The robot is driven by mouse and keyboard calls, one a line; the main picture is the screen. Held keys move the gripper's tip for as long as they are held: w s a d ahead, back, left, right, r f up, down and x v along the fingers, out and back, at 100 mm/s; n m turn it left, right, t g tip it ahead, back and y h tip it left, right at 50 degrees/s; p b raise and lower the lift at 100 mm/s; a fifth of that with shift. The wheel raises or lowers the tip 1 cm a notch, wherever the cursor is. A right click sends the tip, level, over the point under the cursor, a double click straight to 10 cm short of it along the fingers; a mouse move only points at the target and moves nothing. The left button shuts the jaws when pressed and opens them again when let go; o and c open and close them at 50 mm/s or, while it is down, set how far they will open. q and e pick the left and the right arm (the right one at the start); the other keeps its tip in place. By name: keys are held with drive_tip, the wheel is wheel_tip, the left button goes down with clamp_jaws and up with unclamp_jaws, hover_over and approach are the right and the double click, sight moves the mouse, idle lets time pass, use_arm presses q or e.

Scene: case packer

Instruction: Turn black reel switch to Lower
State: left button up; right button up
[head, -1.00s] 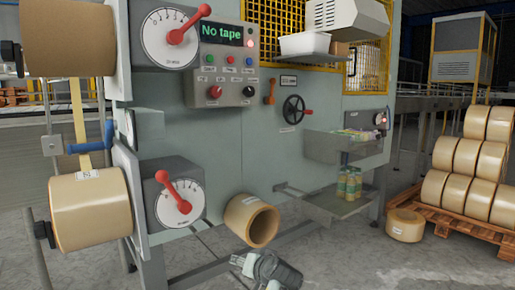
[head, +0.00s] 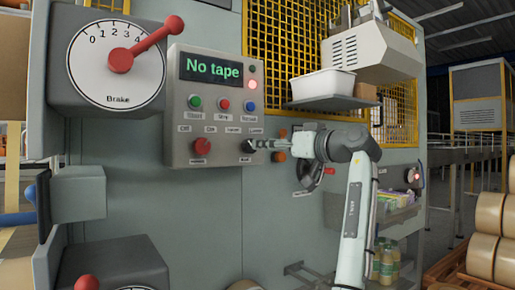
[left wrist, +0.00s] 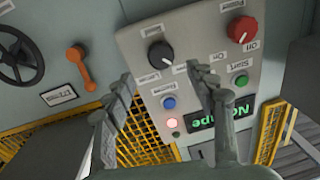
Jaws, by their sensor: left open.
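The black reel switch (left wrist: 160,54) is a round knob on the grey control panel (head: 213,98), seen upside down in the left wrist view. Small labels sit beside it, too blurred to read surely, and its pointer setting is unclear. My left gripper (left wrist: 160,72) is open, its two fingers apart on either side of the line to the knob. My right gripper is not in view.
A red knob (head: 202,147) is beside the switch, with green, red and blue buttons above. The display (head: 211,69) reads "No tape". An orange handle (left wrist: 81,66) and black handwheel (left wrist: 18,58) are nearby. A brake dial (head: 117,65) with red lever juts out at upper left.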

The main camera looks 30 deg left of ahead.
sight(249, 146)
use_arm(q)
drive_tip(key=x, duration=0.6)
drive_tip(key=shift+a+p, duration=0.35)
drive_tip(key=shift+a, duration=0.05)
drive_tip(key=c, duration=1.2)
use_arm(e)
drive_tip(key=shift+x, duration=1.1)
